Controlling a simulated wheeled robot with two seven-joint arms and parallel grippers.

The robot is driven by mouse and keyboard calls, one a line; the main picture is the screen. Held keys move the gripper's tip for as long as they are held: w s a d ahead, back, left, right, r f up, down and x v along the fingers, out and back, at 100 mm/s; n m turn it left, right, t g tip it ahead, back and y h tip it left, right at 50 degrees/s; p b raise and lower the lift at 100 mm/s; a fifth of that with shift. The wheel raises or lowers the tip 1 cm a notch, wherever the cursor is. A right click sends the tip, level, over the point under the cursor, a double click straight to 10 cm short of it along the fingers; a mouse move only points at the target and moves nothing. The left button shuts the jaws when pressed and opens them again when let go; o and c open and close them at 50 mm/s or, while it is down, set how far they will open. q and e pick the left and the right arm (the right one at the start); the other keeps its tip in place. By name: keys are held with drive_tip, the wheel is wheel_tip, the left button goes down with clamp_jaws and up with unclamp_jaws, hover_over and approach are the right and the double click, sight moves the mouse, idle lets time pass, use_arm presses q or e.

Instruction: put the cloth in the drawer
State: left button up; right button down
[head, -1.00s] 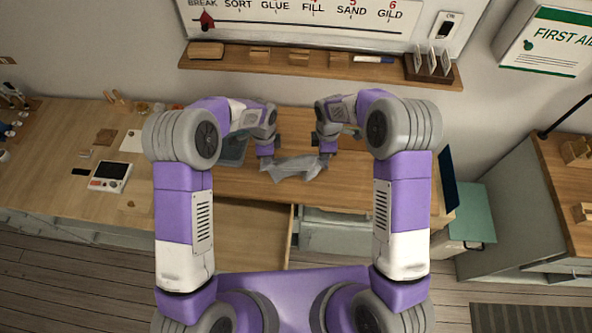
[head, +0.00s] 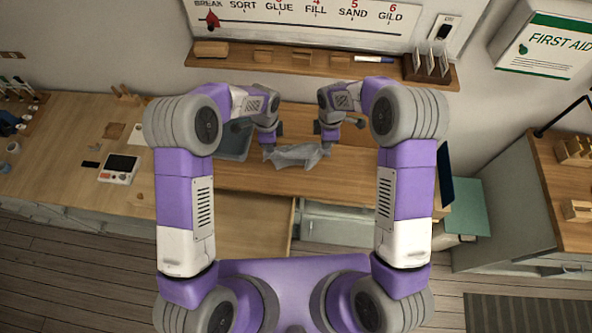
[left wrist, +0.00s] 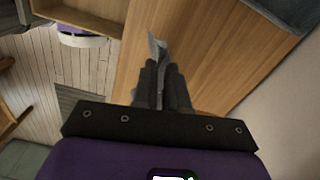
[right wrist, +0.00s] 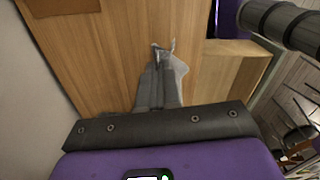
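The grey cloth (head: 297,156) stretches between my two grippers over the worktable, slightly sagging and creased. I cannot tell whether it touches the tabletop. My left gripper (head: 268,150) is shut on its left end; the cloth's edge (left wrist: 155,48) shows at the fingertips (left wrist: 158,66) in the left wrist view. My right gripper (head: 326,149) is shut on its right end; a fold of cloth (right wrist: 178,66) shows past the fingertips (right wrist: 158,62) in the right wrist view. The open wooden drawer (head: 250,222) juts out below the table's front edge, between my arms, its left part hidden by my left arm.
A dark grey tray (head: 235,143) lies left of the cloth on the worktable (head: 230,176). A white device (head: 119,168) sits further left. A shelf (head: 320,68) runs along the back wall. Green-grey cabinets (head: 338,222) stand right of the drawer. The tabletop before the cloth is clear.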

use_arm(q)
drive_tip(key=o, duration=1.6)
drive_tip(key=shift+r, duration=0.15)
drive_tip(key=shift+r+p, duration=1.55)
drive_tip(key=shift+r, duration=1.1)
